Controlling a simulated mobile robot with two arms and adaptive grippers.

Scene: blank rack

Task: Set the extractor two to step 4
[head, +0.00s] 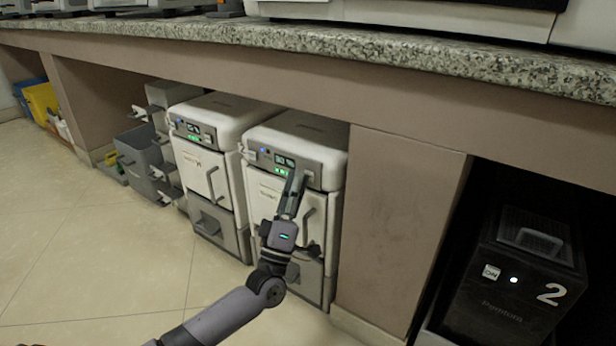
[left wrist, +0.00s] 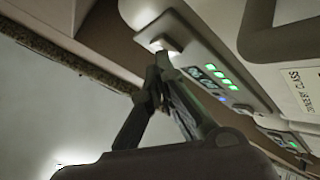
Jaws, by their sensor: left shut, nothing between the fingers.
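Two white machines with grey lower drawers stand side by side under the counter. The right one (head: 320,150) has a grey control panel with a small display, green lights and a blue light; no number is readable on it. My left gripper (head: 297,176) is shut and empty, its fingertips close to the right end of that panel. In the left wrist view the panel (left wrist: 188,50) carries several green lights (left wrist: 220,76), a dark display (left wrist: 200,74) and a bright, pale button (left wrist: 163,46). The fingertips (left wrist: 160,68) are just below that button; I cannot tell whether they touch it. My right gripper is out of view.
The left white machine (head: 222,110) has a similar panel. A black box (head: 515,285) marked 2, with an ON label, stands in the dark bay at right. The granite counter edge (head: 400,55) overhangs the machines. The tiled floor (head: 90,250) at left is clear.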

